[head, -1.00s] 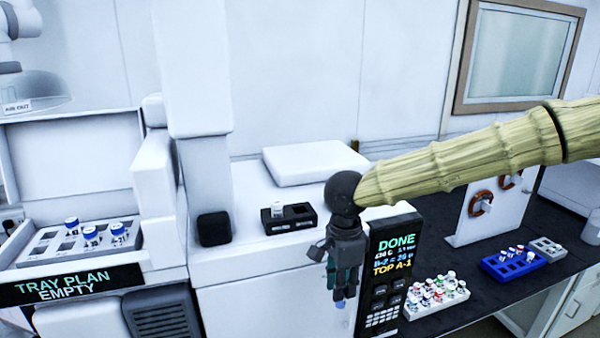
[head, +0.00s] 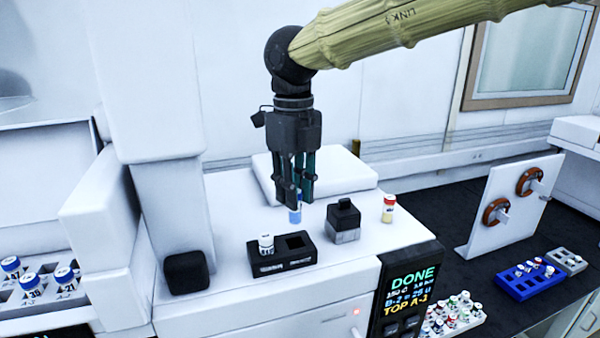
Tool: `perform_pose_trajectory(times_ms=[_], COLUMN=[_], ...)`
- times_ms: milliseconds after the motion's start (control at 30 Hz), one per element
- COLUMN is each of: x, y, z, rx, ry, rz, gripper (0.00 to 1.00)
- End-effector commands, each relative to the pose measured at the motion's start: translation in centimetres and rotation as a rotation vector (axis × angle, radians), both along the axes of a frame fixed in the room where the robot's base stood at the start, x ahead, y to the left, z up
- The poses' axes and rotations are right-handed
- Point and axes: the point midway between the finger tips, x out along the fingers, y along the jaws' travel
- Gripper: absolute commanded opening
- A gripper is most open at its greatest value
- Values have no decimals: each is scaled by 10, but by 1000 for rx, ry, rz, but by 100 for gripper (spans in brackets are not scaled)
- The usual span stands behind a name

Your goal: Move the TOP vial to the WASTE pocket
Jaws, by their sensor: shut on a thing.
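My gripper (head: 293,198) points down and is shut on a blue vial (head: 295,214), whose lower part shows below the fingers. The vial appears over the white instrument top, above and just behind a small black two-pocket holder (head: 270,268) in the picture. A white-capped vial (head: 266,246) stands in the holder's left pocket, and the right pocket (head: 296,242) looks empty. The holder's front lettering is too small to read. The display (head: 407,290) reads DONE, with TOP A-1 on its last line.
A dark-topped grey block (head: 343,221) and a red-capped vial (head: 389,208) stand right of the holder. A black cube (head: 187,272) stands left. A tray with blue-capped vials (head: 32,285) is far left. A blue rack (head: 528,281) sits on the dark bench.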

Motion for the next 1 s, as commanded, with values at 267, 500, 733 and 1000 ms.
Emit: perform_pose_trajectory(times_ms=[267,500,733,1000], x=[-12,-2,0,0], y=[-8,-11,-10,-9], z=[0,-20,-37,-42], rx=[0,0,0,0], ry=[-11,-2,0,0], rz=[-14,-19,-18,-16], gripper=[2,2,2,2])
